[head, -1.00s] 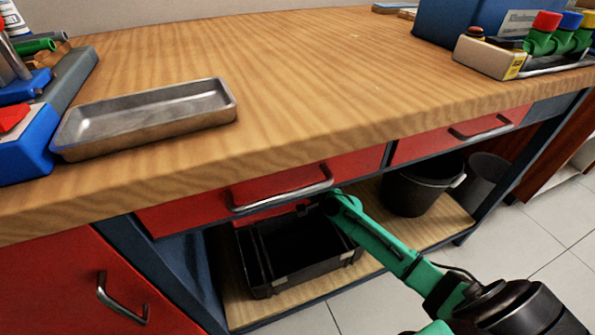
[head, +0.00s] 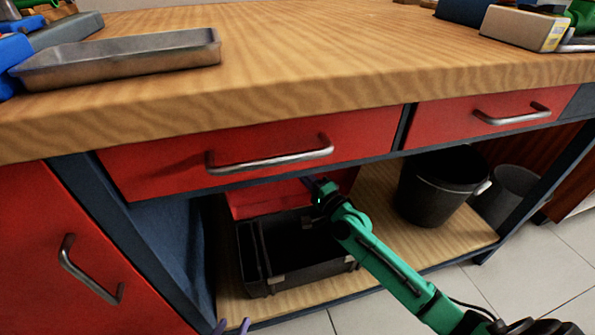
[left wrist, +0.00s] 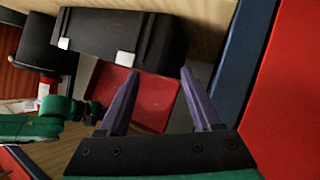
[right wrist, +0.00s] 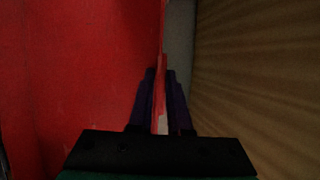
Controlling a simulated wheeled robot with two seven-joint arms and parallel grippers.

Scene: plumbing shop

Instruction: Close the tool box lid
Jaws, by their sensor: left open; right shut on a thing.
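The black tool box (head: 268,285) sits on the lower shelf under the bench, its inside uncovered. Its red lid (head: 262,197) stands raised at the back of the box. In the left wrist view the box (left wrist: 125,38) and red lid (left wrist: 150,100) also show. My right gripper (head: 318,188) is at the lid's upper edge, and in the right wrist view its fingers (right wrist: 160,75) are shut on the thin red edge of the lid (right wrist: 80,70). My left gripper (left wrist: 161,74) is open and empty, in front of the box; only its fingertips (head: 232,326) show at the bottom of the head view.
Red drawers with metal handles (head: 270,160) hang just above the box and lid. A black bucket (head: 435,190) stands right of the box on the shelf (head: 385,215). A blue bench leg (head: 160,235) is close on the left. A metal tray (head: 120,60) lies on the bench top.

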